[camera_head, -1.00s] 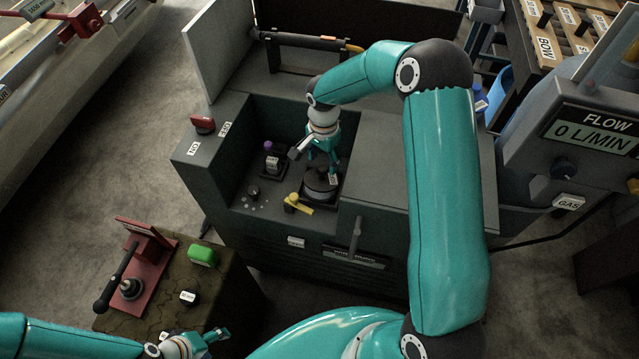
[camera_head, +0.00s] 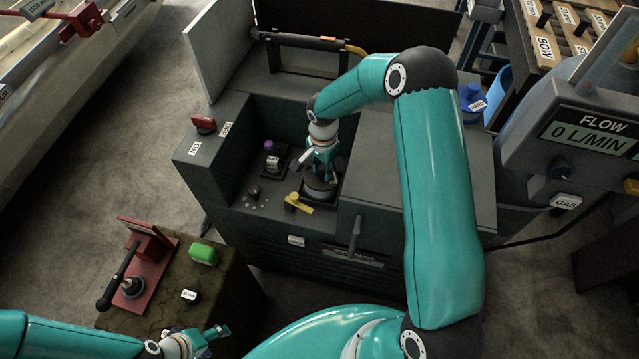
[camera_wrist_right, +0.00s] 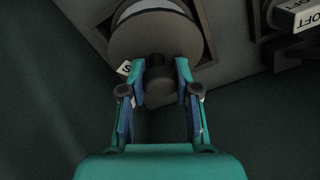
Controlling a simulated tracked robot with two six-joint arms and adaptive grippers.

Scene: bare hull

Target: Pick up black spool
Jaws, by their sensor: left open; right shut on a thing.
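The black spool (camera_head: 319,190) is a dark round body low in the right part of the machine's open bay. In the right wrist view it is a wide dark disc (camera_wrist_right: 150,38) with a narrower dark knob (camera_wrist_right: 160,88) toward me. My right gripper (camera_head: 319,168) reaches down from above. In the wrist view its fingertips (camera_wrist_right: 160,76) are shut on the knob from both sides. I cannot tell whether the spool is clear of the bay floor. My left gripper (camera_head: 212,338) is open and empty at the lower left, by the brown-topped stand.
In the bay a purple-topped device (camera_head: 271,158) stands left of the spool, and a yellow handle (camera_head: 297,203) is in front.

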